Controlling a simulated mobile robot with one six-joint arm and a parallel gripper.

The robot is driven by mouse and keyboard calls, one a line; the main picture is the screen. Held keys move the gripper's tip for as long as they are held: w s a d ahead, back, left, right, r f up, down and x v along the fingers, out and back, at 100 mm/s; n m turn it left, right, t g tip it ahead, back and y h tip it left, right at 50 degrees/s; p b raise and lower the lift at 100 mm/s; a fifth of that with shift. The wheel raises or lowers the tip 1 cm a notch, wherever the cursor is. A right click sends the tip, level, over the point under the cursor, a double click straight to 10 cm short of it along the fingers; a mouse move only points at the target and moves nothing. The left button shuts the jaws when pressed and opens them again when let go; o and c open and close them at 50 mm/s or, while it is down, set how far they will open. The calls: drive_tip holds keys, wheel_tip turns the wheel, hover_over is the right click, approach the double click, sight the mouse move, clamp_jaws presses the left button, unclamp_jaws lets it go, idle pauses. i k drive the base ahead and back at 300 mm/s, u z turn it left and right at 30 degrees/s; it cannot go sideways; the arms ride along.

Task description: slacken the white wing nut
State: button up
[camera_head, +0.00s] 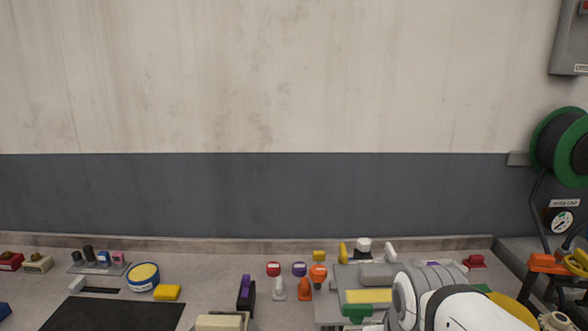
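I cannot tell for sure which part is the white wing nut. Two small white parts stand at the back of a grey fixture on the bench: a squat white piece with a dark base (363,246) and a tilted white lever-like piece (390,253). A separate small white upright piece (279,288) stands on the bench left of the fixture. My white and grey arm fills the lower right and covers part of the fixture. My gripper does not show in this view.
The grey fixture (350,275) bears a yellow block (368,296) and a green part (356,310). Left of it are red (273,268), purple (299,268) and orange (318,271) knobs. A black mat (115,315) lies front left. A hose reel (558,145) hangs at right.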

sight(391, 256)
drive_tip(key=u, duration=0.6)
drive_tip(key=k, duration=1.2)
drive_tip(key=z, duration=0.55)
drive_tip(key=i, duration=1.5)
drive_tip(key=z, duration=0.05)
